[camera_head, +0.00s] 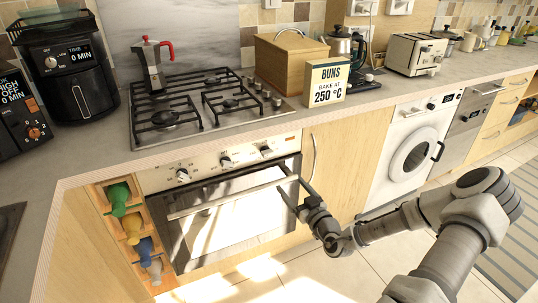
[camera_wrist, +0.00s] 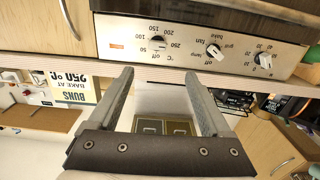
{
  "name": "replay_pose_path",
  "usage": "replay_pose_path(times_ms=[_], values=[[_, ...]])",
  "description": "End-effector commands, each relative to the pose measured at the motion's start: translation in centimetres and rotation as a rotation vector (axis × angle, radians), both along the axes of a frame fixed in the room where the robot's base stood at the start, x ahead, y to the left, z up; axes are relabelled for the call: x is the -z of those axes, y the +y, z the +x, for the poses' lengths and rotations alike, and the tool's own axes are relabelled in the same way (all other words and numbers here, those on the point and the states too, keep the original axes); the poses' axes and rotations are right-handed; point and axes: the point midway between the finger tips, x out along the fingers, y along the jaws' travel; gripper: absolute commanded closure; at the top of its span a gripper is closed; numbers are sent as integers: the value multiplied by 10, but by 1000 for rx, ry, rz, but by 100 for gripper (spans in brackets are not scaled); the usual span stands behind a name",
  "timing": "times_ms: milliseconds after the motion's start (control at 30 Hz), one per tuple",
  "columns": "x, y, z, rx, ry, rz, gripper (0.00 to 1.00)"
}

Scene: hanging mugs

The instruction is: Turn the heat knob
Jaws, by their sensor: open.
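The heat knob (camera_head: 266,151) is the rightmost of three knobs on the oven's silver control panel (camera_head: 205,165). In the wrist view, which looks upside down, the heat knob (camera_wrist: 158,42) sits inside a °C scale with marks up to 250. My gripper (camera_head: 289,176) is in front of the oven's right side, below and right of the knob, and apart from it. In the wrist view my gripper (camera_wrist: 159,73) is open and empty, its fingertips pointing towards the panel's heat-knob end. The knob's exact setting is too small to read.
A sign (camera_head: 327,82) on the counter reads "BUNS BAKE AT 250 °C". The function knob (camera_wrist: 214,50) and timer knob (camera_wrist: 263,58) share the panel. The oven handle (camera_head: 230,197) sticks out below it. A gas hob (camera_head: 205,102) lies above.

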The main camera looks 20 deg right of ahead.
Motion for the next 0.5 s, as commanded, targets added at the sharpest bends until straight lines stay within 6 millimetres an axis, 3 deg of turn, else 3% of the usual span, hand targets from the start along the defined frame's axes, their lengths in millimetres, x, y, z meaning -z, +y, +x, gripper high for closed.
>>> replay_pose_path(times_ms=[233, 500], values=[[3, -2, 20, 15, 2, 32, 18], [4, 0, 78, 14, 1, 28, 18]])
